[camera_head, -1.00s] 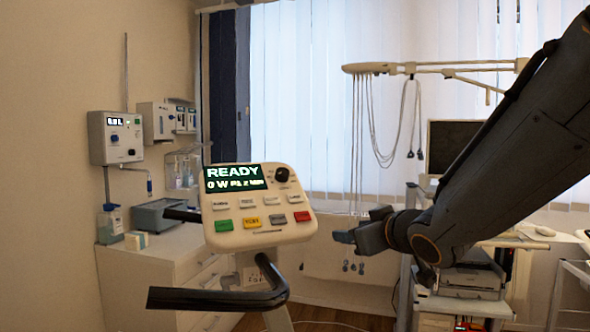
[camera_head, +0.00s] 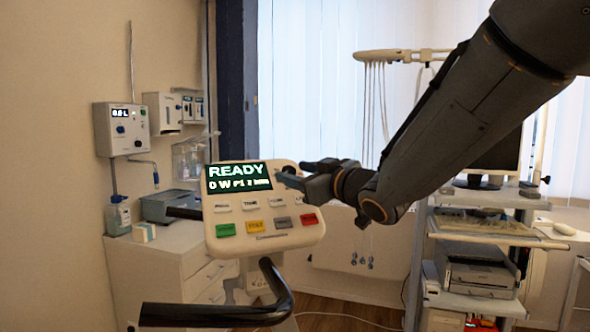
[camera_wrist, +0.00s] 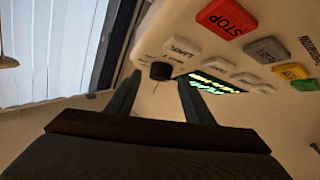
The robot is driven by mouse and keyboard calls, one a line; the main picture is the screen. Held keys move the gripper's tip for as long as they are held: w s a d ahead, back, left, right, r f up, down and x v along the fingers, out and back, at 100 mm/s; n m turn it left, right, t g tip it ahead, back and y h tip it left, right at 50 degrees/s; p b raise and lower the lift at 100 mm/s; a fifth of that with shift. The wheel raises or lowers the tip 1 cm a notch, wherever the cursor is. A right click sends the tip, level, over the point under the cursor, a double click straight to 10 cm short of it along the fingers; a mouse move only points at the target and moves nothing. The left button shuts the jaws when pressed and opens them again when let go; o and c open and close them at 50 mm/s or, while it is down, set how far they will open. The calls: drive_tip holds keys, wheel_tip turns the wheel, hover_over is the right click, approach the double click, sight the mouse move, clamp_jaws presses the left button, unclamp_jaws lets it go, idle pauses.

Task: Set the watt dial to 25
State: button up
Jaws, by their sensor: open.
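The white console (camera_head: 268,236) faces me in the head view, its screen (camera_head: 238,177) reading READY and 0 W. The black watt dial (camera_wrist: 161,70) shows in the wrist view on the console's panel; in the head view my gripper hides it. My gripper (camera_head: 302,173) is at the console's upper right corner. In the wrist view my gripper (camera_wrist: 158,82) is open, with one dark finger to either side of the dial in the picture. I cannot tell whether the fingers touch the dial or stop short of it.
A red STOP button (camera_wrist: 227,18) and several other buttons sit on the same panel. A black handlebar (camera_head: 225,312) is below the console. A cart with a printer (camera_head: 478,270) stands at the right. A white cabinet (camera_head: 150,265) stands at the left.

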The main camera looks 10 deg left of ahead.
drive_tip(key=shift+w+a, duration=0.15)
drive_tip(key=shift+a, duration=0.1)
drive_tip(key=c, duration=1)
drive_tip(key=shift+c, duration=0.2)
